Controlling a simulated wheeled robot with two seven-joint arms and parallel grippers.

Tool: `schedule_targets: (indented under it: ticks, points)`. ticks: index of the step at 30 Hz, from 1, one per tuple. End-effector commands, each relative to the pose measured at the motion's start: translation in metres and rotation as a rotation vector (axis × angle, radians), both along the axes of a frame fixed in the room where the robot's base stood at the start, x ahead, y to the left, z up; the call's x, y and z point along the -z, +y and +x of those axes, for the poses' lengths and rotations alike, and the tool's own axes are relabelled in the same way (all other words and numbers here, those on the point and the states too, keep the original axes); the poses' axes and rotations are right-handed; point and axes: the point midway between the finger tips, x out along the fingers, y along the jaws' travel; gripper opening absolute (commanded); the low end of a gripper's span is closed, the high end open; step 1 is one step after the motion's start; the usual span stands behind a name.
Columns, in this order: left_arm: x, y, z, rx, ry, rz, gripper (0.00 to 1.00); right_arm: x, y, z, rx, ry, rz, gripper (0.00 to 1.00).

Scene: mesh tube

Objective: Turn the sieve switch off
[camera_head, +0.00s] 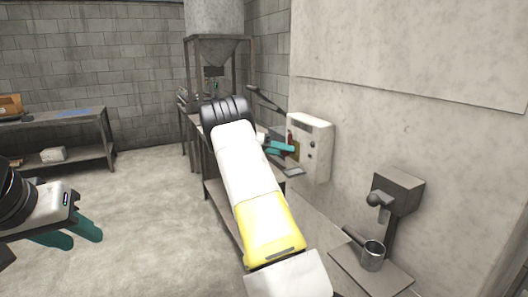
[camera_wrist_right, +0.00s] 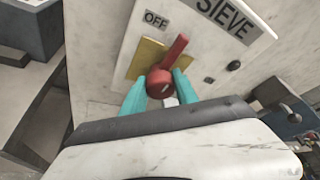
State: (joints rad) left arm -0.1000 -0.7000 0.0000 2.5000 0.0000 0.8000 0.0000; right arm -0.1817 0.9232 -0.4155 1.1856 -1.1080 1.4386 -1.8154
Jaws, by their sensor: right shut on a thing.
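The sieve switch (camera_wrist_right: 176,48) is a red lever with a round red hub on a yellow plate (camera_wrist_right: 148,58). It sits on the white box (camera_head: 322,144) on the right wall. In the right wrist view the lever points up and to the right, to the right of the "OFF" label (camera_wrist_right: 156,19). My right gripper (camera_wrist_right: 160,82) is shut on the red switch, one teal finger on each side of its hub. My right gripper also shows at the box in the head view (camera_head: 281,148). My left gripper (camera_head: 72,236) is open and empty at the lower left.
The box bears a "SIEVE" label (camera_wrist_right: 224,18) and a small black button (camera_wrist_right: 209,80). A hopper (camera_head: 214,50) on a frame stands behind. A grey machine with a metal cup (camera_head: 373,256) is at the lower right. A workbench (camera_head: 60,122) stands at the left; the floor between is clear.

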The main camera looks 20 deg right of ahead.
Motion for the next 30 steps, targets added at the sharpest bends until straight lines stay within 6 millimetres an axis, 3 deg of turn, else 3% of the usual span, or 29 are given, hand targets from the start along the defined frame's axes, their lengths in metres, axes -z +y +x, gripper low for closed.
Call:
schedule_targets:
  ticks: [1,2,4,5,16,30]
  points:
    - [0.000,0.000,0.000,0.000,0.000,0.000,0.36,-0.001,0.000,0.001,-0.004,0.000,-0.001,0.00]
    - [0.000,0.000,0.000,0.000,0.000,0.000,0.36,-0.001,0.000,0.001,-0.004,0.000,-0.001,0.41]
    - [0.000,0.000,0.000,0.000,0.000,0.000,0.36,-0.001,0.000,0.001,-0.004,0.000,-0.001,0.55]
    - [0.000,0.000,0.000,0.000,0.000,0.000,0.36,-0.001,0.000,0.001,-0.003,-0.001,-0.001,0.57]
    - [0.000,0.000,0.000,0.000,0.000,0.000,0.36,-0.002,0.005,0.002,-0.003,-0.001,0.000,0.57]
    - [0.000,0.000,0.000,0.000,0.000,0.000,0.36,-0.022,0.069,0.014,-0.004,-0.001,-0.002,0.57]
